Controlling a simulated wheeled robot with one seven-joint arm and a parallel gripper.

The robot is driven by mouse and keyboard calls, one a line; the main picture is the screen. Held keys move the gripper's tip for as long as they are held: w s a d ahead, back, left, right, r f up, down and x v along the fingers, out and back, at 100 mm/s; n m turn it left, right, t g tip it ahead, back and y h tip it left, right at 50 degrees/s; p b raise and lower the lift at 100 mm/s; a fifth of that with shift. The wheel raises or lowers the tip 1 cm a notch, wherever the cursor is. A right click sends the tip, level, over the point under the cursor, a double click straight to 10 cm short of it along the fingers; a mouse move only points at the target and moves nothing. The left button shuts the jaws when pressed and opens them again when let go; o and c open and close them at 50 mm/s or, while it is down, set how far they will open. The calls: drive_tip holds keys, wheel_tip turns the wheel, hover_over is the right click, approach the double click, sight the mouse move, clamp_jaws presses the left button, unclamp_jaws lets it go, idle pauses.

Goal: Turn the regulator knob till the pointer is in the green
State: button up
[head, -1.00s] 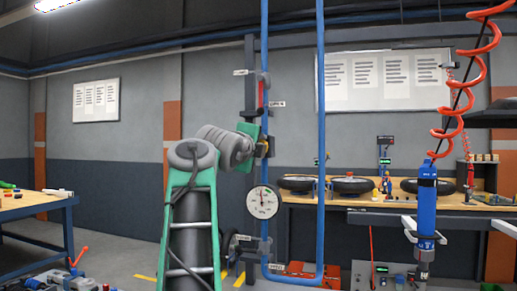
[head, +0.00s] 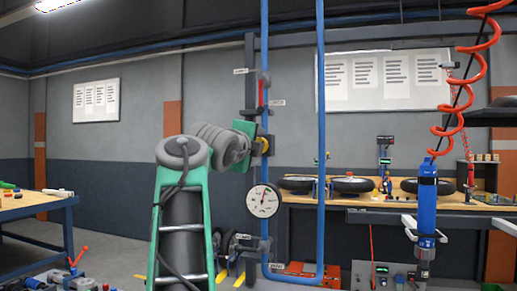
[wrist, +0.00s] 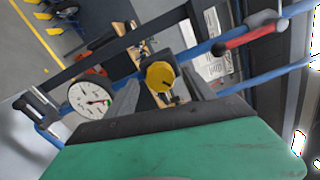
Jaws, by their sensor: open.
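The yellow regulator knob (wrist: 160,76) shows in the wrist view between the two grey fingers of my gripper (wrist: 160,86). The fingers stand apart, with a gap on each side of the knob. In the head view the knob (head: 265,146) is partly hidden by my green gripper body (head: 244,146). The round white pressure gauge (head: 262,201) hangs below the knob, and it also shows in the wrist view (wrist: 88,98). Its pointer is up and slightly right in the head view. In the wrist view it lies near a green patch; whether inside is too small to tell.
A blue vertical pipe (head: 321,130) runs just right of the knob. A red-handled lever (wrist: 248,36) is close to my gripper. A blue tool (head: 427,205) hangs on a red coiled hose. A workbench (head: 400,200) stands behind.

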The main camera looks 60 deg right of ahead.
drive_tip(key=a, duration=0.3)
drive_tip(key=s+a, duration=0.1)
drive_tip(key=a, duration=0.1)
drive_tip(key=shift+a, duration=0.15)
drive_tip(key=w+a+f+n+t+y+p, duration=0.3)
drive_tip(key=w+a+n, duration=0.15)
drive_tip(key=w, duration=0.25)
drive_tip(key=w+a+f+n+t+y+p, duration=0.2)
drive_tip(key=w+a+f+n+p, duration=0.15)
drive_tip(key=w+n, duration=0.3)
drive_tip(key=w+a+f+n+t+y+p, duration=0.1)
drive_tip(key=w+a+f+n+y+p, duration=0.35)
drive_tip(key=w+a+f+n, duration=0.45)
drive_tip(key=s+a+f+n+g+y+p, duration=0.1)
drive_tip(key=s+a+f+n+y+p, duration=0.2)
drive_tip(key=a+f, duration=0.45)
drive_tip(key=s+a+f+n+g+y+p, duration=0.1)
drive_tip(key=a+f+n+y+p, duration=0.35)
drive_tip(key=a, duration=0.65)
drive_tip(key=s+a+f+n+g+p, duration=0.2)
drive_tip(key=s+a+f+n+g, duration=0.1)
drive_tip(key=s+a+f+n, duration=0.6)
wheel_tip(320, 180, down, 2)
drive_tip(key=s+a, duration=0.2)
drive_tip(key=shift+a+g+y, duration=0.3)
drive_tip(key=shift+a+y, duration=0.05)
drive_tip(key=shift+y, duration=0.05)
